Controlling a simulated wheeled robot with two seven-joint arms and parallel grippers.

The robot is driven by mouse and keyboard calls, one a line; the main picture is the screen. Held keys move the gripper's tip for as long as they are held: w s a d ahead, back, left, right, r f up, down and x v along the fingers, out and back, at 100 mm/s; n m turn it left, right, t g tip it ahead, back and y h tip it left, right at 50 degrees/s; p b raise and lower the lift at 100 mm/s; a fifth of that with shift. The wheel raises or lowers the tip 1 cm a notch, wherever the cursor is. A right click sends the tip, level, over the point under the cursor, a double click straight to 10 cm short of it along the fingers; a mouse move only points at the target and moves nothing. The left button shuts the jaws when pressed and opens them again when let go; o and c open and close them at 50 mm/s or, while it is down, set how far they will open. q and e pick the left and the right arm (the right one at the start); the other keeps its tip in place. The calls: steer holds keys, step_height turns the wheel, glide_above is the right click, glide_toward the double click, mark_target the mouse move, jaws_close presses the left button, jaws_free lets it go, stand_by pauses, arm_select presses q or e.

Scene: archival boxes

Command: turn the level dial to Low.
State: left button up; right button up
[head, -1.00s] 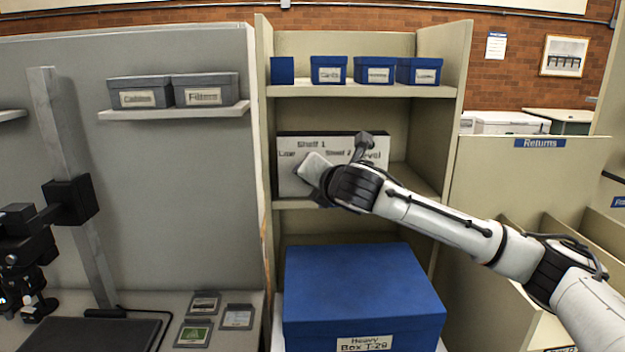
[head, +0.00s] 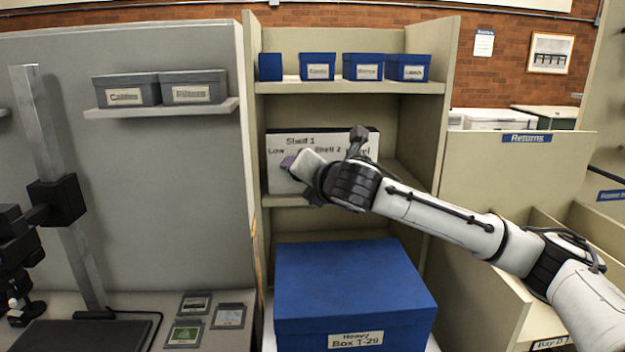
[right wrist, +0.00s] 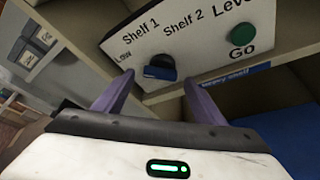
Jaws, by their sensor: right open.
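The level dial (right wrist: 160,68) is a dark knob with a blue face, low on a white control panel (right wrist: 190,38). The panel also shows in the head view (head: 370,143), where my right arm covers the dial. "Low" is printed left of the dial; "Shelf 1" and "Shelf 2" are above it. My right gripper (right wrist: 160,80) is open, its purple fingertips to either side of the dial with gaps showing. Whether the tips reach past its face is unclear. In the head view my right gripper (head: 288,163) is at the panel's left part. My left gripper is out of view.
A green Go button (right wrist: 242,33) sits right of the dial. The panel stands on a shelf; a large blue box (head: 350,285) is below and small blue boxes (head: 362,66) are above. A copy stand (head: 60,200) is at left.

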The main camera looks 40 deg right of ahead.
steer(key=v, duration=0.7)
steer(key=shift+s+r+b, duration=0.2)
steer(key=shift+s+b, duration=0.1)
steer(key=shift+s, duration=0.05)
steer(key=shift+a, duration=0.1)
